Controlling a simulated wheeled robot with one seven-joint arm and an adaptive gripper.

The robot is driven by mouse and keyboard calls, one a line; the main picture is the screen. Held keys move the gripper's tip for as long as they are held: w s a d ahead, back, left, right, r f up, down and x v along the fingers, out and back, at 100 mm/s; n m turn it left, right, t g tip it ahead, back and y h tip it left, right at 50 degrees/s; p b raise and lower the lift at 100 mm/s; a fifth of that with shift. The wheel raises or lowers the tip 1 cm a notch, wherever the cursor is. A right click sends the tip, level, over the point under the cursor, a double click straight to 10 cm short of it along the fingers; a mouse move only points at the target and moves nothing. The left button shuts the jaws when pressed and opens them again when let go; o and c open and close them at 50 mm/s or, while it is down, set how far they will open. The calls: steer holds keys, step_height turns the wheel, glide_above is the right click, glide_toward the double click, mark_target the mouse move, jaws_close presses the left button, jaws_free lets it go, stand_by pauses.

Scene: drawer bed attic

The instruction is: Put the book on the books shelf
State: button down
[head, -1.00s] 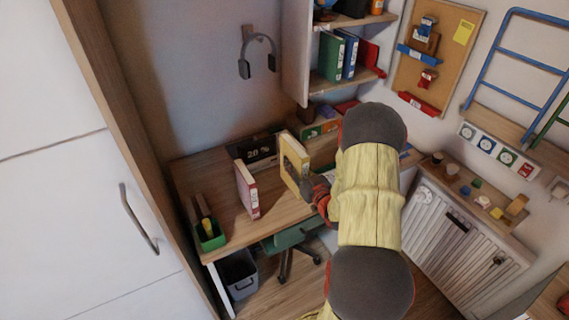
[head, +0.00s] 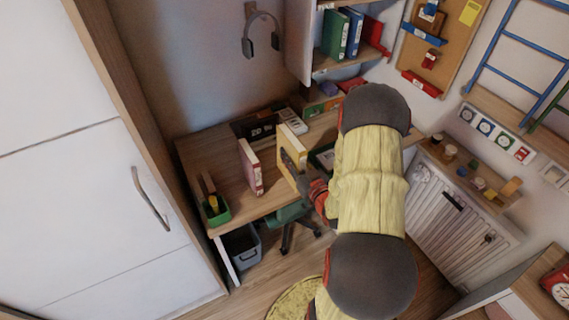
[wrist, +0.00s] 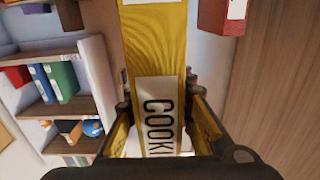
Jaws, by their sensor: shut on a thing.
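A yellow book (head: 292,144) stands upright at the desk, near its front edge. In the wrist view its spine (wrist: 158,60) faces me with a white label reading "COOKI…". My gripper (wrist: 158,112) has a finger on each side of the book and is shut on it. In the head view my gripper (head: 302,172) meets the book's right side, partly hidden by my arm. I cannot tell whether the book's base touches the desk. The books shelf (head: 330,66) on the wall above holds green, blue and red books; it also shows in the wrist view (wrist: 70,108).
A red-pink book (head: 250,167) stands on the desk (head: 205,150), left of the yellow one. A green pen box (head: 215,211) sits at the desk's left front. Headphones (head: 262,38) hang on the wall. A tall white cabinet (head: 90,200) fills the left side.

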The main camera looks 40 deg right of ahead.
steer(key=w+d+f+b, duration=0.4)
steer(key=w+d+f, duration=0.3)
steer(key=w+f, duration=0.4)
steer(key=shift+w+d+f+b, duration=0.15)
steer(key=shift+w+f+b, duration=0.25)
steer(key=shift+f, duration=0.45)
steer(key=shift+f, duration=0.15)
steer(key=c, duration=1.6)
jaws_free()
steer(key=shift+c, duration=0.2)
steer(key=shift+o, duration=0.5)
